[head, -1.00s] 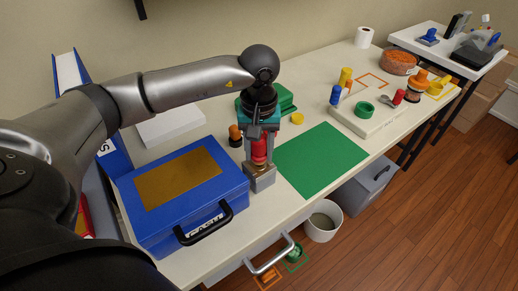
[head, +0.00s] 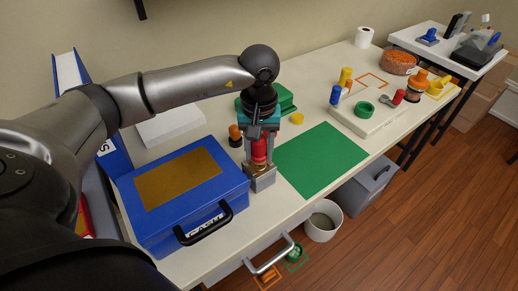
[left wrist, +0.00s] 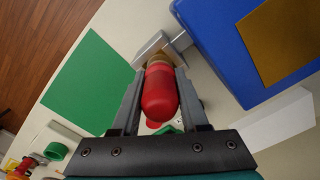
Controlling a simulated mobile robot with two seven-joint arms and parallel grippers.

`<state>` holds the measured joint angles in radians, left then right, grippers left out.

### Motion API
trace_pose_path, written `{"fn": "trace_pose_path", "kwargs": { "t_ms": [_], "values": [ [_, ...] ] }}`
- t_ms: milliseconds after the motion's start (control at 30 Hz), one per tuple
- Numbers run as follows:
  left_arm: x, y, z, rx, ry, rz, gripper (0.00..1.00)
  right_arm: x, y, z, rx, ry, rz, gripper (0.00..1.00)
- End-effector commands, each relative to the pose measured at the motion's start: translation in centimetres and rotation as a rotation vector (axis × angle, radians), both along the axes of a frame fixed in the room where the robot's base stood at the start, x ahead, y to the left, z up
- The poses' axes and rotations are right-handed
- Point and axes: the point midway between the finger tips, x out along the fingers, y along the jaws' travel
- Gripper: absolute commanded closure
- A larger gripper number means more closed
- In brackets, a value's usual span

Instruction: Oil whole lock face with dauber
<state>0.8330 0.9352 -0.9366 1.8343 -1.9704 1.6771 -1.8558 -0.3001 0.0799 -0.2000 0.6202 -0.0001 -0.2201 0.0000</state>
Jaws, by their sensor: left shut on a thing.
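The red-handled dauber (head: 259,149) is upright in my left gripper (head: 260,153). In the left wrist view the dauber (left wrist: 159,95) sits between the two fingers, with a brass-coloured collar at its far end. That end is over a grey metal block, seemingly the lock (head: 262,180), beside the blue cash box (head: 158,235). The lock also shows in the left wrist view (left wrist: 150,49). The dauber's tip and most of the lock face are hidden, so I cannot tell whether they touch. My right gripper is not in view.
A green mat (head: 322,160) lies right of the lock, mostly bare. A small orange-topped dark jar (head: 235,136) and a yellow ring (head: 297,118) stand behind. A pale tray (head: 372,122) with coloured pieces is farther right.

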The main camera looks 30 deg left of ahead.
Motion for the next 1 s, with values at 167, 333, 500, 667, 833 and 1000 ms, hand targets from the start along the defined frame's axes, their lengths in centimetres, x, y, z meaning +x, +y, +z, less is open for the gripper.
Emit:
{"fn": "trace_pose_path", "kwargs": {
  "t_ms": [167, 333, 500, 667, 833, 1000],
  "values": [
    [0.0, 0.0, 0.0, 0.0, 0.0, 0.0, 1.0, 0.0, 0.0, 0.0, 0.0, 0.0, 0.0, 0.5],
    [0.0, 0.0, -0.1, 0.0, 0.0, 0.0, 1.0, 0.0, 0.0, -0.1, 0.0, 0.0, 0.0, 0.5],
    [0.0, 0.0, -0.5, 0.0, 0.0, 0.0, 1.0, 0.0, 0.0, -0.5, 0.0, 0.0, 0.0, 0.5],
    [0.0, 0.0, -0.8, 0.0, 0.0, 0.0, 1.0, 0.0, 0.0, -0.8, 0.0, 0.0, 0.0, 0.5],
    [0.0, 0.0, -1.1, 0.0, 0.0, 0.001, 1.0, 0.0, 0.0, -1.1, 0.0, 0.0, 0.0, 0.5],
    [0.0, 0.0, -1.2, -0.001, -0.001, 0.0, 1.0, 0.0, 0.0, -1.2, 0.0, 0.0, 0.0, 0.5]
  ]
}}
